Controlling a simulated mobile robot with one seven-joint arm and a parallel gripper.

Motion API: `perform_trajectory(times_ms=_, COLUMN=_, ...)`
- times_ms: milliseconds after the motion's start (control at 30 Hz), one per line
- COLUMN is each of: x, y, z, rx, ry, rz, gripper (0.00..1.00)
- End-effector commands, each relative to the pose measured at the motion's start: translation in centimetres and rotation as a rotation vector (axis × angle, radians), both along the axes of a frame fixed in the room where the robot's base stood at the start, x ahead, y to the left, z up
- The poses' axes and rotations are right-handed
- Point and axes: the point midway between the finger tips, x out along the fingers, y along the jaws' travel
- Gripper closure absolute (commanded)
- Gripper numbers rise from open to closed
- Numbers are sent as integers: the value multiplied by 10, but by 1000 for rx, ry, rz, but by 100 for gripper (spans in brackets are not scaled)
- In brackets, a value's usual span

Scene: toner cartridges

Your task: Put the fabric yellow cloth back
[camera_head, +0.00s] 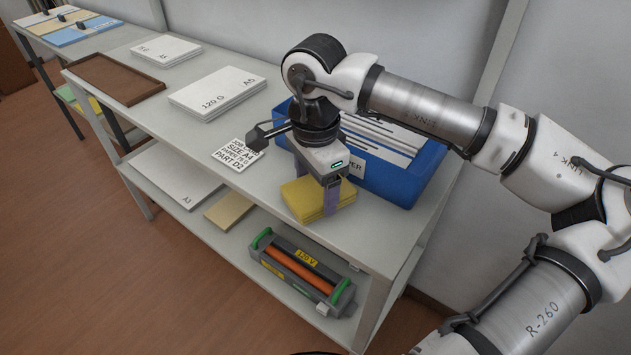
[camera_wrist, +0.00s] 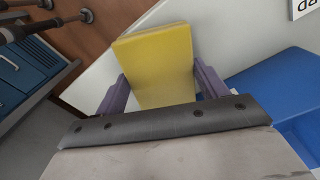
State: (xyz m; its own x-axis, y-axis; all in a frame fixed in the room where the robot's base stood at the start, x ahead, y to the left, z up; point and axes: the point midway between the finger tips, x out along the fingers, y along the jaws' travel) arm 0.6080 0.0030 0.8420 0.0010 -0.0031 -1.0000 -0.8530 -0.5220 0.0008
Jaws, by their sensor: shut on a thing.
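The yellow cloth (camera_head: 303,201) is a folded, flat block near the front edge of the grey table's top (camera_head: 400,232). My gripper (camera_head: 330,203) points down over it, with a purple finger on either side. In the wrist view the yellow cloth (camera_wrist: 158,62) lies between the two purple fingers of my gripper (camera_wrist: 160,95), which are shut on it. The cloth appears at or just above the tabletop; I cannot tell whether it touches.
A blue bin (camera_head: 405,183) of paper stands right behind my gripper. A printed card (camera_head: 238,155), paper stacks (camera_head: 217,92) and a brown tray (camera_head: 112,78) lie to the left. The lower shelf holds a toner unit (camera_head: 300,271). Clear tabletop lies right of the cloth.

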Motion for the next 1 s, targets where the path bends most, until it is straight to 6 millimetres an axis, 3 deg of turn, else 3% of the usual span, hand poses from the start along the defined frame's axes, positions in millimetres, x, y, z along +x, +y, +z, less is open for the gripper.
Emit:
perform_trajectory(times_ms=67, x=0, y=0, z=-4, rx=0, ry=0, rz=0, gripper=46)
perform_trajectory(times_ms=100, x=0, y=0, z=-2, rx=0, ry=0, rz=0, gripper=24)
perform_trajectory(times_ms=233, x=0, y=0, z=-2, rx=0, ry=0, rz=0, gripper=7)
perform_trajectory(times_ms=667, x=0, y=0, z=7, rx=0, ry=-1, rz=0, gripper=6)
perform_trajectory(times_ms=1000, x=1, y=0, z=78, rx=-1, ry=-3, rz=-2, gripper=6)
